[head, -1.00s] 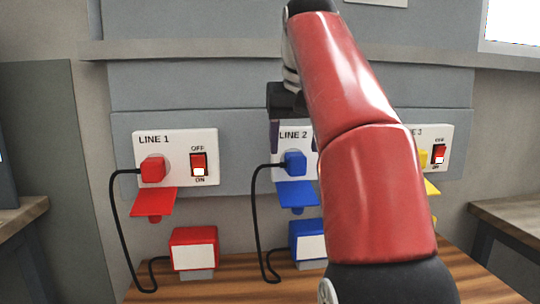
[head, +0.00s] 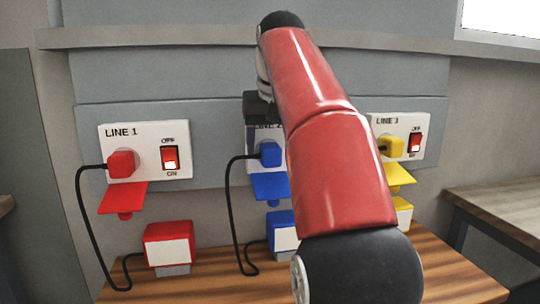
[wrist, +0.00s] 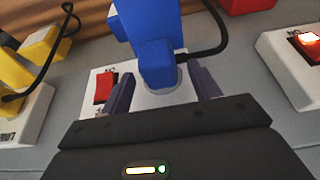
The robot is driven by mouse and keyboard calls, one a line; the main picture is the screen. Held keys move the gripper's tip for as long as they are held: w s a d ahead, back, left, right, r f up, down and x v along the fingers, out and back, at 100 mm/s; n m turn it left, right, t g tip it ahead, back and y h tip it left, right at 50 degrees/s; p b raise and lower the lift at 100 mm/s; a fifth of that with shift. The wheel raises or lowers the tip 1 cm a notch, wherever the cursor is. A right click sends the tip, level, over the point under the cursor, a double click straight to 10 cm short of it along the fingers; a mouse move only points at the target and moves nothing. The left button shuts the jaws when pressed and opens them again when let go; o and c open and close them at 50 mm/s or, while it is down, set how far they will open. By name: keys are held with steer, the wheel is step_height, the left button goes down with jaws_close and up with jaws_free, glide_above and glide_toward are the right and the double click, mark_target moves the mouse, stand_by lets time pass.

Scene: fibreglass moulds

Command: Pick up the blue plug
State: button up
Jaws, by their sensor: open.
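The blue plug (head: 270,154) sits in the LINE 2 socket on the wall panel, with a black cable leaving its left side. In the wrist view the blue plug (wrist: 157,60) lies ahead, roughly between the two finger ends. My gripper (wrist: 160,78) is open, with one dark purple finger on each side of the plug's line. I cannot tell whether either finger touches it. In the head view my gripper (head: 254,135) is just above and left of the plug, covering part of the LINE 2 label. My red arm hides the LINE 2 switch there.
The red plug (head: 121,164) is in LINE 1 at left, the yellow plug (head: 391,146) in LINE 3 at right. A blue flap (head: 270,186) hangs under the blue plug. A blue box (head: 282,230) stands on the wooden bench (head: 215,285). The cable (head: 230,200) loops at left.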

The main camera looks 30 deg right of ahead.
steer(key=shift+x, duration=0.85)
steer(key=c, duration=1.2)
steer(key=shift+o, duration=0.2)
steer(key=shift+s+r, duration=0.1)
steer(key=shift+r, duration=0.1)
